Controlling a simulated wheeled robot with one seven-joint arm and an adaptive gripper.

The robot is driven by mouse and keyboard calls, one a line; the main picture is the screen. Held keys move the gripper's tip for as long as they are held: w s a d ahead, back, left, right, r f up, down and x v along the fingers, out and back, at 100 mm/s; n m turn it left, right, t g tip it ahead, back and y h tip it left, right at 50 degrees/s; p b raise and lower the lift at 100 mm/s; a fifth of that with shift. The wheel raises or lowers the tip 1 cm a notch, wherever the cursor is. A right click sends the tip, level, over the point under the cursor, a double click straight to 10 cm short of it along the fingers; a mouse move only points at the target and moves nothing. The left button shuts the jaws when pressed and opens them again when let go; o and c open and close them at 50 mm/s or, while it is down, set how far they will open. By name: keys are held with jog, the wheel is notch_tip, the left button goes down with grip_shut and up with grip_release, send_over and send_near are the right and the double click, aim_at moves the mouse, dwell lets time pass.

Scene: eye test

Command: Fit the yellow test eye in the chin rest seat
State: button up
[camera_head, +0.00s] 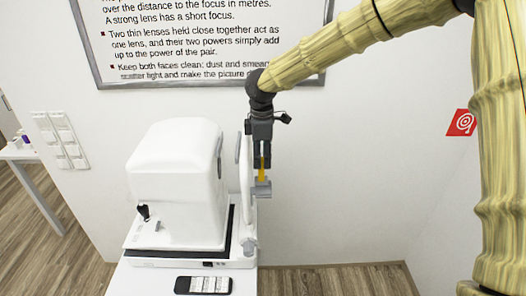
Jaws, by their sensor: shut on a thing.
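The yellow test eye (262,175) shows as a small upright sliver of yellow at the tips of my gripper (262,163). My gripper points straight down and is shut on the test eye. A grey block (262,189), which looks like the chin rest seat, sticks out on the right side of the white eye-test machine (177,178). The test eye is right above this block in the picture. I cannot tell whether it touches the block or sits in it. My fingers hide most of the test eye.
The machine stands on a white table (130,280), with a phone (203,285) lying at the front. A white upright frame (246,165) stands close to the left of my gripper. A framed text poster (200,40) hangs behind. Space right of the machine is clear.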

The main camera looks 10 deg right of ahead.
jog(key=shift+d+f+b, duration=0.3)
jog(key=shift+f+b, duration=0.15)
jog(key=shift+f, duration=0.4)
jog(key=shift+s+f, duration=0.1)
jog(key=shift+f, duration=0.5)
dwell(2.2)
jog(key=o, duration=0.9)
